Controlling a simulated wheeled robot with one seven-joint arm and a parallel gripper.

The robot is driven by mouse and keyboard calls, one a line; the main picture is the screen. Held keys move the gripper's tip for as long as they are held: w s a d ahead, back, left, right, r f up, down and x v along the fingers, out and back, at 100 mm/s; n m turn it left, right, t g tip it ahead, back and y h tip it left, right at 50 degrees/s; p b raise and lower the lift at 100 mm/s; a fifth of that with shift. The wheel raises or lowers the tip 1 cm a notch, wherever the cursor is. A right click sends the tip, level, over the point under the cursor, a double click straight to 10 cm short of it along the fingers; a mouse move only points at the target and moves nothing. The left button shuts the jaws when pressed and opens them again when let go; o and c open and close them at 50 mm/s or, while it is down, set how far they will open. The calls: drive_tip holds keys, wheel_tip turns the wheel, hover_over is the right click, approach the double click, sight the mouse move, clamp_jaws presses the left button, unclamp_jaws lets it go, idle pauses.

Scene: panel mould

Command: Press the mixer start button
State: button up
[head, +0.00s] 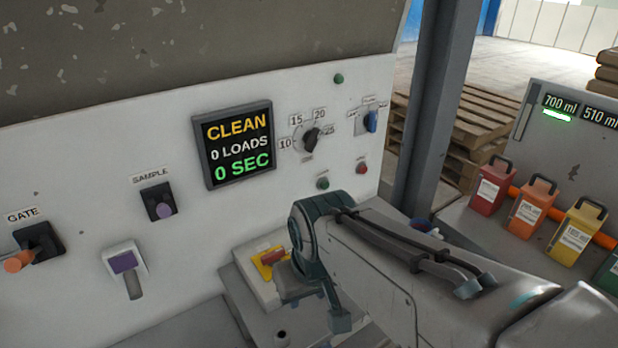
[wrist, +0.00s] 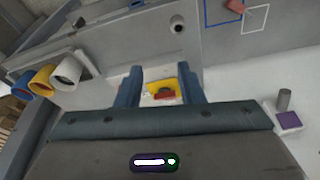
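On the white panel (head: 90,130), one small green button (head: 323,183) sits below the dial, and a red button (head: 362,169) is to its right. Another green button (head: 338,78) is near the panel's top edge. Their labels are too small to read, so I cannot tell which one starts the mixer. My gripper (head: 322,300) is low in front of the panel, below these buttons and apart from them. In the wrist view my gripper (wrist: 162,74) has its two blue fingers spread with nothing held. The buttons are not recognisable in that view.
A yellow plate with a red switch (head: 270,257) lies on the ledge near my gripper. The screen (head: 238,145) reads CLEAN, 0 LOADS, 0 SEC. A dial (head: 311,139) and blue switch (head: 371,122) are on the panel. A grey post (head: 433,100) and coloured containers (head: 530,204) stand right.

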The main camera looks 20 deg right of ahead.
clamp_jaws()
idle(1.5)
